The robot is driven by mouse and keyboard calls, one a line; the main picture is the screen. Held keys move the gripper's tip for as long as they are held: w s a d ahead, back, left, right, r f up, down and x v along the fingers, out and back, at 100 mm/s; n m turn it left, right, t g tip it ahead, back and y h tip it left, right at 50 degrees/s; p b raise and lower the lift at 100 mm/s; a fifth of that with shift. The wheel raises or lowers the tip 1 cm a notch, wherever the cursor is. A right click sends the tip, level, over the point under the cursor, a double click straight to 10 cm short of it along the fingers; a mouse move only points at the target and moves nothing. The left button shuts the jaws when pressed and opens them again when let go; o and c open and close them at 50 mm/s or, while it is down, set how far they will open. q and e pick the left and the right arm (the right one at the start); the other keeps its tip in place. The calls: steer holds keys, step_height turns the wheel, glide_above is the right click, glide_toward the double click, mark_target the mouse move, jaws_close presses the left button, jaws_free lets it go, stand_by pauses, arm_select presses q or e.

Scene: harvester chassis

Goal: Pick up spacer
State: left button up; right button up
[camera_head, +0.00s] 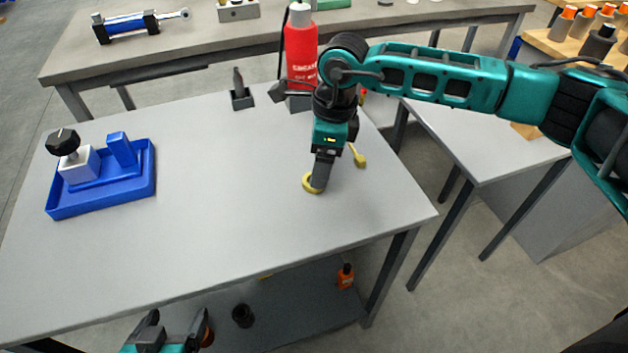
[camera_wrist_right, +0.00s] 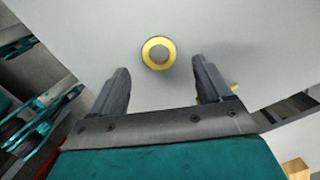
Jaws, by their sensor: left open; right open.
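A yellow ring with a grey centre, which looks like the spacer (camera_head: 308,186), lies flat on the grey table (camera_head: 230,200). It also shows in the right wrist view (camera_wrist_right: 148,49), ahead of the fingers and roughly midway between them. My right gripper (camera_head: 318,184) points down at the ring and partly covers it in the head view. In the wrist view the right gripper (camera_wrist_right: 159,70) has its two dark fingers apart with nothing between them. My left gripper (camera_head: 178,322) is open and empty at the bottom left, in front of the table's near edge.
A blue tray (camera_head: 100,200) with a black-knobbed block stands at the table's left. A red bottle (camera_head: 301,55) and a small black holder (camera_head: 241,98) stand at the back. A yellow-ended item (camera_head: 359,160) lies right of the ring. The table's middle is clear.

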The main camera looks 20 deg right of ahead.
steer(key=f, duration=0.4)
steer(key=shift+w+a, duration=0.15)
steer(key=shift+a, duration=0.25)
steer(key=c, duration=1.2)
